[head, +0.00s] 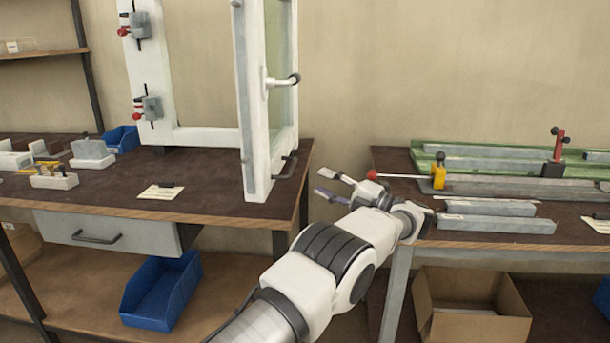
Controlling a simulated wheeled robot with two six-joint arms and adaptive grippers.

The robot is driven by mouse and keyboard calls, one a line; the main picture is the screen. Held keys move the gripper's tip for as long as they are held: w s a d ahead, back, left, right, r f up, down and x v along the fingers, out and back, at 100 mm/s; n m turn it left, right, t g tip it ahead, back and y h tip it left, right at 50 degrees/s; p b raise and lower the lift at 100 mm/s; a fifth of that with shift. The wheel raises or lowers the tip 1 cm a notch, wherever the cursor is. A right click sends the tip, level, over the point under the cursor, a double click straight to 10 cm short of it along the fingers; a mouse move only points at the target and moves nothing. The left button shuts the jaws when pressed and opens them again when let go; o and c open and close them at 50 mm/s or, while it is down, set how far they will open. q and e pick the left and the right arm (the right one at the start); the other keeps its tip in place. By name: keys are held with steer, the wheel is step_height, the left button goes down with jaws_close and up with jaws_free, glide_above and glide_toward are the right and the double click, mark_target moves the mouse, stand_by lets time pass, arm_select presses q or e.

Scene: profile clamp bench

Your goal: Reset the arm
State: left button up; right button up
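My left arm reaches up from the bottom middle of the head view. Its gripper (324,182) is in the air in front of the gap between the two benches. Its two fingers point left and are spread apart, with nothing between them. A toggle clamp with a yellow body (438,177) stands on the right bench (400,204). Its lever points left and ends in a red knob (372,174), which appears just beyond the gripper. A second clamp, with its red handle (559,142) upright, stands farther right. My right gripper is not in view.
Grey profiles (495,224) lie on the right bench, near a green fixture (425,158). The left bench (215,190) carries a white frame (256,100) with a handled sash, and a note card (160,192). A blue bin (160,290) and a cardboard box (470,328) sit below.

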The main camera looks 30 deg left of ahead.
arm_select(q)
steer(key=shift+d+f, duration=0.2)
steer(key=shift+d, duration=0.7)
